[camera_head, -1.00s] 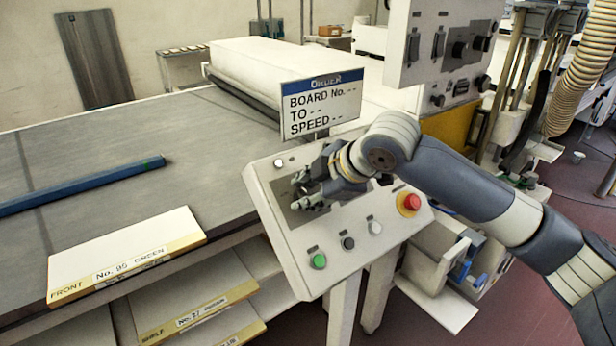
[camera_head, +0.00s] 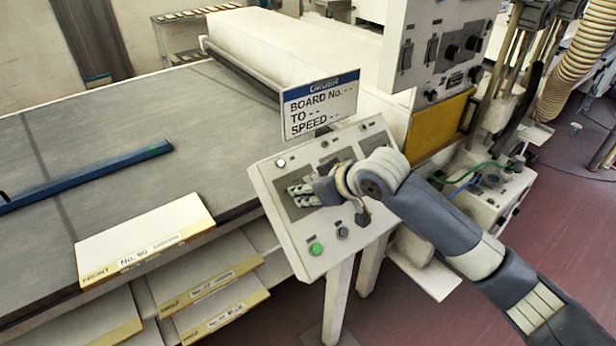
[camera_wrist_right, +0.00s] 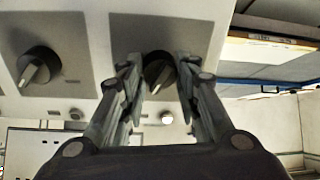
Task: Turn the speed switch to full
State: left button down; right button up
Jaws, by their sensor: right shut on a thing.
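A sloped white control panel (camera_head: 271,210) stands beside the conveyor table, with grey plates that carry rotary switches. My right gripper (camera_head: 300,196) is over the left plate and its fingers hide the switch there in the head view. In the right wrist view the fingers (camera_wrist_right: 158,80) are on either side of a black rotary switch (camera_wrist_right: 157,70) with a pale pointer, and are shut on it. A second black rotary switch (camera_wrist_right: 38,68) sits on another plate, clear of the fingers. I cannot read the switch labels. My left gripper is not in view.
A green button (camera_head: 316,249) and a dark button (camera_head: 342,233) are on the panel's lower edge. An order sign (camera_head: 320,103) stands behind the panel. Boards (camera_head: 146,240) and a blue bar (camera_head: 90,176) lie to the left.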

jog(key=m+p, duration=0.4)
jog(key=shift+s+r+p, duration=0.1)
jog(key=shift+p, duration=0.25)
jog(key=shift+f+m+t+p, duration=0.2)
jog(key=shift+m+t+p, duration=0.1)
jog(key=shift+m+p, duration=1.15)
jog(key=shift+m, duration=0.25)
jog(key=o, duration=1.1)
jog(key=shift+c, duration=0.2)
jog(key=shift+d+r, duration=0.1)
jog(key=v, duration=1.1)
jog(key=shift+s+r, duration=0.25)
